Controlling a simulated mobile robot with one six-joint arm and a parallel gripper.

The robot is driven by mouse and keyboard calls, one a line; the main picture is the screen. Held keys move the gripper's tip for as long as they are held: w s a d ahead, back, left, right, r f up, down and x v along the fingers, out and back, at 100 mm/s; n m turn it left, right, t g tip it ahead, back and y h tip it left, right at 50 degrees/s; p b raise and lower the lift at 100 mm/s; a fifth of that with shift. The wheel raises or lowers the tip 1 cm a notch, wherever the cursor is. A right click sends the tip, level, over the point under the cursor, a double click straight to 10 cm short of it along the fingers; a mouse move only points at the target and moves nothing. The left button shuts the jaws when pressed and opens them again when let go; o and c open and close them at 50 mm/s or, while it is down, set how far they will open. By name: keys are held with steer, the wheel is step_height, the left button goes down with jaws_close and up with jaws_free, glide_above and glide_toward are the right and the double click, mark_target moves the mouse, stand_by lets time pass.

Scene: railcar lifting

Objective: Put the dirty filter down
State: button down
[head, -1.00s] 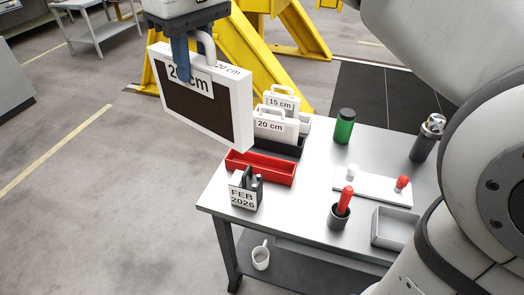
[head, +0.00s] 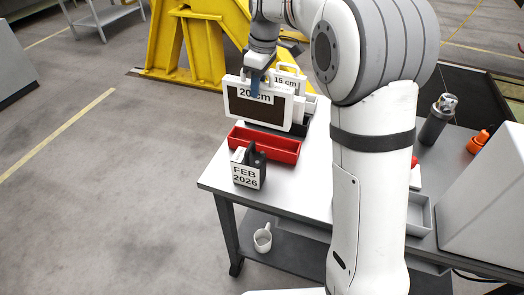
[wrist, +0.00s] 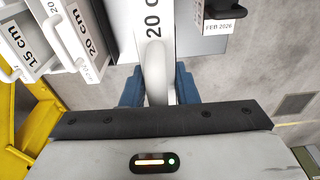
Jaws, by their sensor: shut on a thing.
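The dirty filter (head: 258,106), a white frame with dark brown media and a "20 cm" label, hangs upright from my gripper (head: 255,86). In the wrist view, the blue fingers of my gripper (wrist: 158,86) are shut on its white handle (wrist: 156,65). The red tray (head: 264,146) is on the table just below and in front of the filter in the head view. The filter's lower edge appears just above the tray's far side; I cannot tell whether they touch.
A white "15 cm" filter (head: 289,83) stands behind; a clean "20 cm" filter (wrist: 80,30) shows beside it in the wrist view. A "FEB 2026" block (head: 247,172) stands near the table's left edge. My arm hides much of the table (head: 295,195). A yellow frame (head: 205,45) stands behind.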

mark_target(264, 118)
steer(key=f, duration=0.1)
steer(key=w+d+f, duration=0.1)
steer(key=f, duration=0.1)
steer(key=shift+w+d, duration=0.25)
steer(key=shift+d, duration=0.1)
step_height(264, 118, down, 6)
steer(key=shift+r, duration=0.25)
steer(key=shift+f+p, duration=0.35)
steer(key=shift+f, duration=1.8)
steer(key=shift+f, duration=0.2)
steer(key=c, duration=1.1)
jaws_free()
